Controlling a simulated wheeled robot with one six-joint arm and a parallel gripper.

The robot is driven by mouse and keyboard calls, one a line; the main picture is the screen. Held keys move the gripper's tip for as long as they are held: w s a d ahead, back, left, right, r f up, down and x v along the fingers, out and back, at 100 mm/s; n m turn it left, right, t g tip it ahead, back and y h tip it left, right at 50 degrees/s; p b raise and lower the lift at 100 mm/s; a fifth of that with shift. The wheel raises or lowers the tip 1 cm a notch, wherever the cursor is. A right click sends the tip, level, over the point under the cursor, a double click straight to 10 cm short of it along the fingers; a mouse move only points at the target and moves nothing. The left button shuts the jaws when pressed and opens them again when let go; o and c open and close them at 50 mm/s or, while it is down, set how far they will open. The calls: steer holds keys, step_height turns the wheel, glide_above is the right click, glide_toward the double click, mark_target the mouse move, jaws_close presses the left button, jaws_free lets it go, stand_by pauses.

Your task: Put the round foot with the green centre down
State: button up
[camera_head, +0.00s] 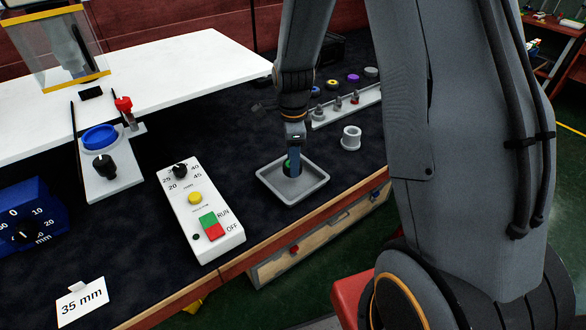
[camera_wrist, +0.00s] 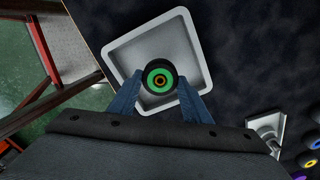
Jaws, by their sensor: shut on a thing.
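The round foot with the green centre (camera_wrist: 160,77) is dark-rimmed, with a green ring around a small orange-and-dark middle. My gripper (camera_wrist: 158,97) is shut on it, with a blue finger on either side. The tray also shows in the wrist view (camera_wrist: 197,48). I cannot tell whether the foot touches the tray floor.
A white control box (camera_head: 210,245) with buttons stands left of the tray. A grey cylindrical part (camera_head: 351,138) stands to the right. Behind it are a grey rack (camera_head: 345,108) and several coloured round feet. The bench's front edge runs close by the tray.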

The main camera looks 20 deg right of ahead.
steer(key=shift+f, duration=1.9)
steer(key=shift+f, duration=0.1)
steer(key=o, duration=1.1)
